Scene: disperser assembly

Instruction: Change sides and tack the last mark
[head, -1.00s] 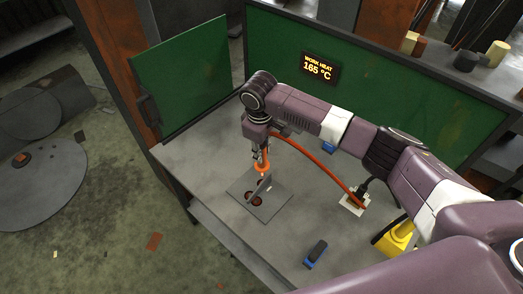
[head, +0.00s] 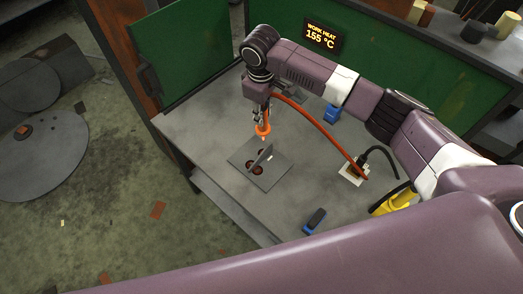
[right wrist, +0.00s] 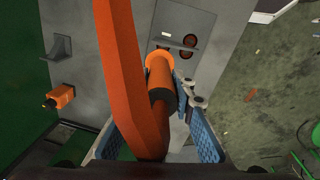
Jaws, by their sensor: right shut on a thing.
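My right gripper (head: 263,118) is shut on an orange torch-like tool (head: 263,130). An orange hose (head: 312,121) trails from the tool to the right. The tool points down and hangs above a flat grey plate (head: 276,177), apart from it. A thin upright tab (head: 264,155) stands on the plate between dark reddish round marks (head: 257,168). In the right wrist view the tool (right wrist: 160,75) lies between my blue finger pads, and two marks (right wrist: 190,41) show on the plate (right wrist: 207,28) beyond it. My left gripper is not in view.
A display (head: 321,35) on the green back panel reads "WORK HEAT 155 °C". A dark-and-blue block (head: 315,220) lies near the table's front edge. A blue block (head: 332,115), a socket plate (head: 352,174) and a yellow object (head: 395,200) stand right. The table (head: 200,135) left of the plate is clear.

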